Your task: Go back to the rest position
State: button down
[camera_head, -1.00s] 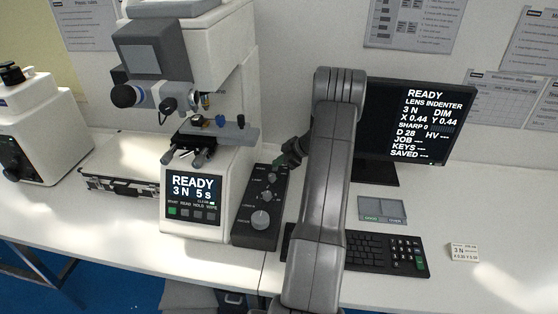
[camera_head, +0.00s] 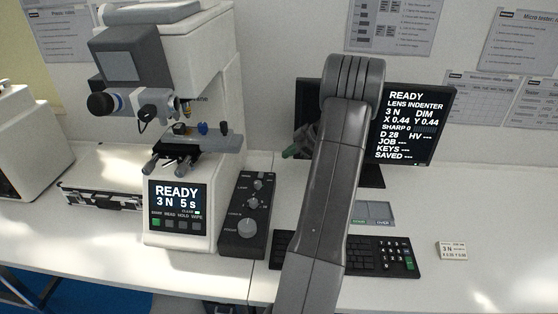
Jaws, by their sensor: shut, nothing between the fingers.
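My gripper (camera_head: 291,152) shows only in part, just left of my raised grey arm, with the wrist hidden behind the arm. It is shut and holds nothing. It hangs in the air in front of the left edge of the monitor (camera_head: 415,125), right of the hardness tester (camera_head: 215,90) and above the dark control box with knobs (camera_head: 246,215). The tester's screen (camera_head: 177,195) reads READY, 3 N 5 s. The monitor also reads READY, with LENS INDENTER below.
A keyboard (camera_head: 377,254) lies partly behind my arm. A small white label block (camera_head: 453,251) stands at the right on the white bench. A metal case (camera_head: 102,188) and another white machine (camera_head: 30,140) are at the left.

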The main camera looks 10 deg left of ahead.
jog(key=shift+d+r, duration=0.35)
jog(key=shift+a+f, duration=0.1)
jog(key=p+x, duration=0.1)
jog(key=x, duration=0.7)
jog(key=shift+a+f, duration=0.1)
jog(key=shift+a, duration=0.1)
jog(key=a+b, duration=0.1)
jog(key=w+a, duration=0.1)
jog(key=a, duration=0.1)
jog(key=shift+a+b, duration=0.1)
jog(key=shift+b, duration=0.3)
jog(key=v, duration=0.6)
jog(key=shift+r, duration=0.45)
jog(key=shift+f, duration=0.1)
